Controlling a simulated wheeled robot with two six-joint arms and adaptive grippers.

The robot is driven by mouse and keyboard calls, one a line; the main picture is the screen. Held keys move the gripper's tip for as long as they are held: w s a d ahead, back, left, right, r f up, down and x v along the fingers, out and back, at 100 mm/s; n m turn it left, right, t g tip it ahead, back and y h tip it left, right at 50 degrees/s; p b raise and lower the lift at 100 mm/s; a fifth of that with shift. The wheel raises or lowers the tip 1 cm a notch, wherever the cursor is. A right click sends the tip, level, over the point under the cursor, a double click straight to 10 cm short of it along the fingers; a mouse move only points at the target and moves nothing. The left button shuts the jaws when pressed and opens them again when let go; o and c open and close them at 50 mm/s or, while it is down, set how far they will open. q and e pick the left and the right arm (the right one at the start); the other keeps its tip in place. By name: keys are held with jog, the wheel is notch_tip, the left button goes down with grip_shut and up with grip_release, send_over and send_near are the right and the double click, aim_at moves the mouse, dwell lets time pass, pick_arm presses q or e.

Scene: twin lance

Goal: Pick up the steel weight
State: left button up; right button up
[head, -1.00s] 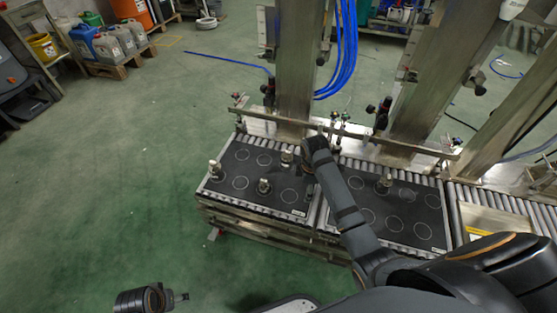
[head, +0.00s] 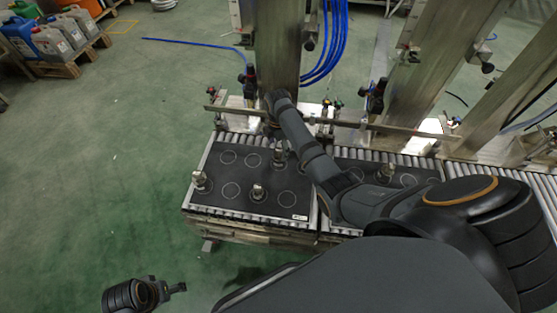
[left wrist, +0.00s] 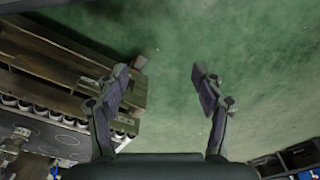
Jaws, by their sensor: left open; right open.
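My left gripper (head: 180,288) is low at left over the floor. In the left wrist view its fingers (left wrist: 161,80) are spread with nothing between them.
The left black mat (head: 232,205) with printed circles lies on a roller conveyor (head: 425,161). A metal rail (head: 350,124), upright posts (head: 277,50) and blue hoses (head: 330,45) stand behind it. Canisters on a pallet (head: 60,68) are at back left. The green floor at left is clear.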

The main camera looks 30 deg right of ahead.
aim_at(279, 157)
jog(key=shift+f, duration=0.1)
jog(key=shift+s+f, duration=0.1)
jog(key=shift+f, duration=0.15)
jog(key=f, duration=0.1)
jog(key=f+b, duration=0.2)
jog(key=f, duration=0.1)
jog(key=shift+s, duration=0.35)
jog(key=shift+f+b, duration=0.3)
jog(key=shift+f, duration=0.15)
jog(key=shift+w, duration=0.1)
jog(key=shift+r, duration=0.1)
jog(key=shift+c, duration=0.8)
grip_shut()
pick_arm(q)
jog(key=shift+d+t+h, duration=0.3)
jog(key=shift+d+t, duration=0.3)
jog(key=shift+d, duration=0.05)
pick_arm(e)
jog(key=shift+r, duration=0.1)
